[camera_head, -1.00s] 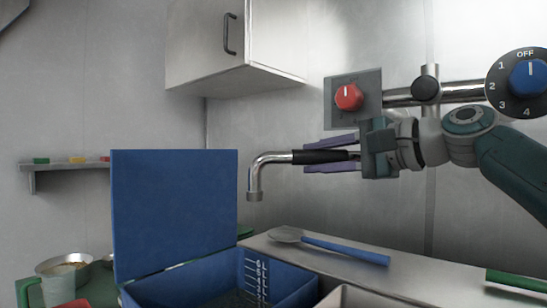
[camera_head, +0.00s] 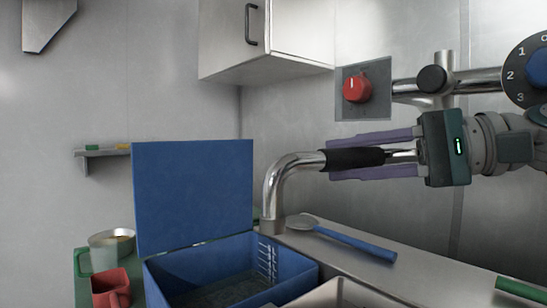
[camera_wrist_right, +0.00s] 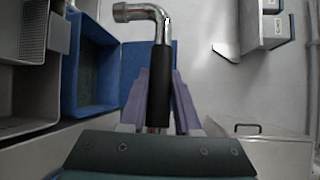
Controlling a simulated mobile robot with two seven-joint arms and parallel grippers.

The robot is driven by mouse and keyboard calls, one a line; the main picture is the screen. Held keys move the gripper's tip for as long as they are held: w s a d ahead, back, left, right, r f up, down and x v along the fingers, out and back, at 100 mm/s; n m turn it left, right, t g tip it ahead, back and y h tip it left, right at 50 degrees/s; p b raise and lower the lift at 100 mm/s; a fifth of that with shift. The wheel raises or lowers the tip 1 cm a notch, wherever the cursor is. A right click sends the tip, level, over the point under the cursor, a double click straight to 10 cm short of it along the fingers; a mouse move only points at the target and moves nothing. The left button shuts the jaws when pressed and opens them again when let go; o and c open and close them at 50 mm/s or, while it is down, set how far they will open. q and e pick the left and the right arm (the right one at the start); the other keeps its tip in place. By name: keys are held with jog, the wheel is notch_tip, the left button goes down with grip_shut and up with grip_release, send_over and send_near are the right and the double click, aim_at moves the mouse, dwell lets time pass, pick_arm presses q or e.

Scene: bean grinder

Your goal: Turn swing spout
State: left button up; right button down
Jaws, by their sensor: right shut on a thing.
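The chrome swing spout (camera_head: 284,176) has a black grip sleeve and a downturned outlet (camera_head: 272,226). The outlet appears by the back right corner of the blue bin (camera_head: 290,276); its height over the bin is hard to judge. My right gripper (camera_head: 331,160) has its purple fingers shut on the black sleeve (camera_head: 352,158), one on each side. In the right wrist view, the sleeve (camera_wrist_right: 161,85) lies between the fingers and the spout's bend (camera_wrist_right: 150,12) points left at the top. My left gripper is not in view.
A blue upright panel (camera_head: 195,195) stands behind the bin. A red knob (camera_head: 356,88) and a numbered dial (camera_head: 527,72) are near my right arm. A blue-handled spoon (camera_head: 350,240) lies on the metal counter. A wall cabinet (camera_head: 265,40) hangs above; a red mug (camera_head: 110,290) is lower left.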

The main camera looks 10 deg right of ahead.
jog(key=shift+s+d+n+g+y, duration=0.25)
jog(key=shift+s+n+g, duration=0.2)
jog(key=shift+s+g, duration=0.15)
jog(key=shift+s+d+n+g+y, duration=0.3)
jog(key=shift+s+n+g, duration=0.1)
jog(key=shift+s+g, duration=0.25)
jog(key=shift+s+d+n+g+y, duration=0.25)
jog(key=shift+s+n+g, duration=0.2)
jog(key=shift+s, duration=0.25)
jog(key=c, duration=0.6)
grip_release()
jog(key=b, duration=0.2)
send_near(383, 162)
jog(key=s+a, duration=0.3)
jog(key=s, duration=0.1)
jog(key=shift+s+r, duration=0.1)
jog(key=shift+r, duration=0.2)
